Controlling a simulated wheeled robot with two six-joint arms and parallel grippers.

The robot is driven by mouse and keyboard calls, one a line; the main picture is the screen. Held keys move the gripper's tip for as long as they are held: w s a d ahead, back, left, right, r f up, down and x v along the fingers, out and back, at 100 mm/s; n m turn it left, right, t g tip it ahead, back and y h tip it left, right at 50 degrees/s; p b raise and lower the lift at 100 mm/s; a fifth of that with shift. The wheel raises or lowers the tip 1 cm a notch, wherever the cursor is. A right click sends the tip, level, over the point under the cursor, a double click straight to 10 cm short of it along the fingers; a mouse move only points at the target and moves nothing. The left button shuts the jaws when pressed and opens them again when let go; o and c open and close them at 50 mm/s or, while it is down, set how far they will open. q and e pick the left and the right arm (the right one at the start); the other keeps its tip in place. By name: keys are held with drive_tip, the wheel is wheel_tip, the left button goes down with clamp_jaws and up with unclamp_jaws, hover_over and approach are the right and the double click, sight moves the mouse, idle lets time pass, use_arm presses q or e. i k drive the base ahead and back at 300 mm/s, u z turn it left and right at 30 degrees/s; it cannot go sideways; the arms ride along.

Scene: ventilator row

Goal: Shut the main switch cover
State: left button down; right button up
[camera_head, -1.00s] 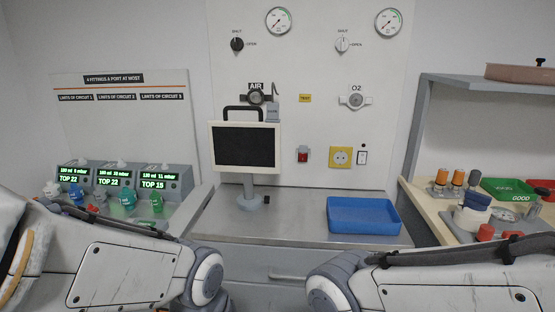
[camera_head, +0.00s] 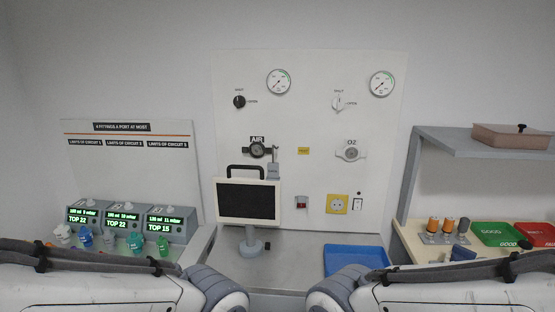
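A small red switch (camera_head: 301,203) sits on the white wall panel (camera_head: 320,120), just right of the monitor. It is too small to tell how its cover stands. A yellow socket (camera_head: 338,204) and a white rocker switch (camera_head: 357,204) are to its right. My two arms cross the bottom of the view from left and right, well below and in front of the panel. Neither gripper shows.
A monitor (camera_head: 248,201) on a stand rises from the counter, left of the red switch. A blue tray (camera_head: 355,258) lies on the counter at the right. Test units (camera_head: 125,222) stand at left. A shelf (camera_head: 470,144) and side bench (camera_head: 412,240) are at right.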

sight(303, 199)
drive_tip(key=i, duration=0.9)
drive_tip(key=z, duration=0.2)
